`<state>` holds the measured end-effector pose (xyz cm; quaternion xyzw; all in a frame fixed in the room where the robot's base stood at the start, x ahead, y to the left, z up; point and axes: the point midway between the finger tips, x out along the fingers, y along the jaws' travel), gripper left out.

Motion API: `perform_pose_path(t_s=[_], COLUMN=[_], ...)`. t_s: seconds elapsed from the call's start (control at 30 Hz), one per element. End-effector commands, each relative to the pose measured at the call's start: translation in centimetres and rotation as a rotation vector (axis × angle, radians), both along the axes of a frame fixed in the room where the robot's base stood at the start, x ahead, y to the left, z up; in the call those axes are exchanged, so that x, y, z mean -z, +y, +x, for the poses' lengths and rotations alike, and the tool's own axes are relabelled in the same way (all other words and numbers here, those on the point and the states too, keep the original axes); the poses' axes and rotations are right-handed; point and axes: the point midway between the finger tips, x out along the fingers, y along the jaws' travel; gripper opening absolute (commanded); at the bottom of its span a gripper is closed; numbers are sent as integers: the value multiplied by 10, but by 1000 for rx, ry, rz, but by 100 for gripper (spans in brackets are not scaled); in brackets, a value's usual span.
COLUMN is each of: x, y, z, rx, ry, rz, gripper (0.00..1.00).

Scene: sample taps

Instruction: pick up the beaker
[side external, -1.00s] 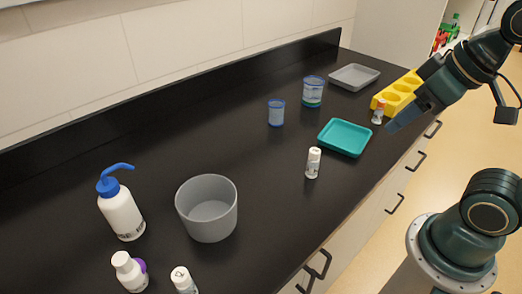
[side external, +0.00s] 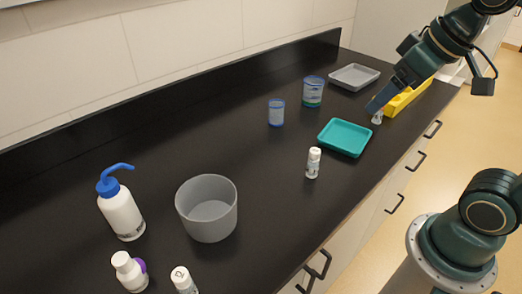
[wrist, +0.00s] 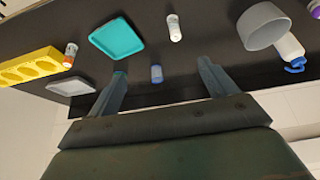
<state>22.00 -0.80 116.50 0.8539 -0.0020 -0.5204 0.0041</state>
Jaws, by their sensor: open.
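Two blue-rimmed, see-through vessels stand upright on the black bench in the side view; I cannot tell which is the beaker. The smaller one (side external: 276,113) is bluish; the larger one (side external: 313,92) behind it has a green band low down. My gripper (side external: 374,105) is above the bench to the right of both, apart from them, near the teal tray. In the wrist view my gripper (wrist: 162,65) is open and empty, with one blue vessel (wrist: 156,74) seen between the fingers at a distance. The other vessel seems hidden behind the left finger.
The teal tray (side external: 344,137), grey tray (side external: 354,76), yellow rack (side external: 412,95) and a small vial (side external: 377,117) are near my gripper. A white-capped vial (side external: 313,163), grey tub (side external: 207,208) and wash bottle (side external: 121,213) stand leftward. The bench's left-back area is clear.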

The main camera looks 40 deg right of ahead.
Motion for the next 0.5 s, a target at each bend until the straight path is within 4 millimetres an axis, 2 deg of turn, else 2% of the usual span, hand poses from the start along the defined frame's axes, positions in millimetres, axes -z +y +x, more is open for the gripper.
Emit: perform_pose_path(t_s=[0.23,0.5], x=[-16,-20], y=[-20,-51], z=[58,120], rx=[4,2], ry=[22,42], rz=[-7,-10], gripper=[84,84])
